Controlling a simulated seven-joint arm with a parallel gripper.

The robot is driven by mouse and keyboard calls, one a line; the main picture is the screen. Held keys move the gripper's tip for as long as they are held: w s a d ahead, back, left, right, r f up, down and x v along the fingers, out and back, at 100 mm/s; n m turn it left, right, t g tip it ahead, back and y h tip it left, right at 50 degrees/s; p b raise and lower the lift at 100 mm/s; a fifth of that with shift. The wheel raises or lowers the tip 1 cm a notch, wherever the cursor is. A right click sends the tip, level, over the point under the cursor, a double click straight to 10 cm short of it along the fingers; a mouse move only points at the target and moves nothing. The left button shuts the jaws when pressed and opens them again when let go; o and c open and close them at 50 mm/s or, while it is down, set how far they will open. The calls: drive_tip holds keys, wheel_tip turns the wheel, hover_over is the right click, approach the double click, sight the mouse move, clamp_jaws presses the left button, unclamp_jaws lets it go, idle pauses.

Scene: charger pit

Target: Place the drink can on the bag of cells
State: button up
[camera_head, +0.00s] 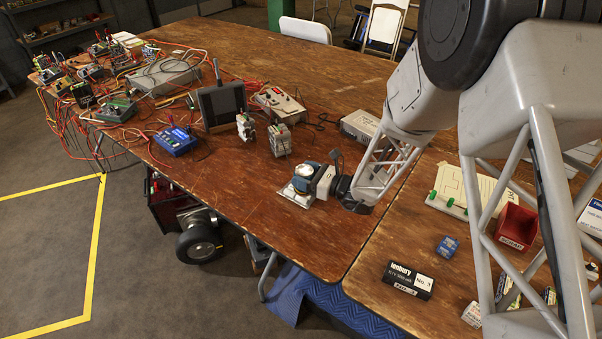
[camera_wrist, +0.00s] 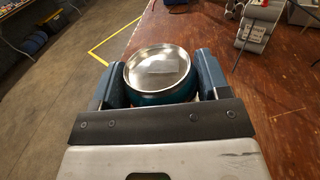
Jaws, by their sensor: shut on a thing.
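The drink can (camera_wrist: 158,70) has a silver lid and a dark teal body. In the wrist view it stands between the two blue fingers of my gripper (camera_wrist: 160,82), which are shut on its sides. In the head view my gripper (camera_head: 302,180) is low over the wooden table near its front edge, and the can's silver top (camera_head: 306,170) shows at the fingers. A flat, shiny pale packet (camera_head: 296,196), apparently the bag of cells, lies directly below the gripper, partly covered. I cannot tell whether the can touches it. The wrist view hides it behind the can.
Two pale upright modules (camera_head: 280,140) stand behind the gripper. A red bin (camera_head: 516,226) and a black box (camera_head: 408,280) are at right. Table left of the gripper is clear.

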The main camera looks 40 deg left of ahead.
drive_tip(key=shift+w+a+f, duration=0.2)
drive_tip(key=shift+w+a, duration=1.55)
drive_tip(key=shift+a, duration=0.2)
drive_tip(key=shift+f, duration=1.75)
drive_tip(key=shift+f, duration=0.15)
drive_tip(key=o, duration=1.1)
drive_tip(key=shift+c, duration=0.2)
drive_tip(key=shift+d, duration=0.15)
drive_tip(key=w+d, duration=0.1)
drive_tip(key=d, duration=1)
drive_tip(key=shift+w+d, duration=0.3)
drive_tip(key=shift+w, duration=0.1)
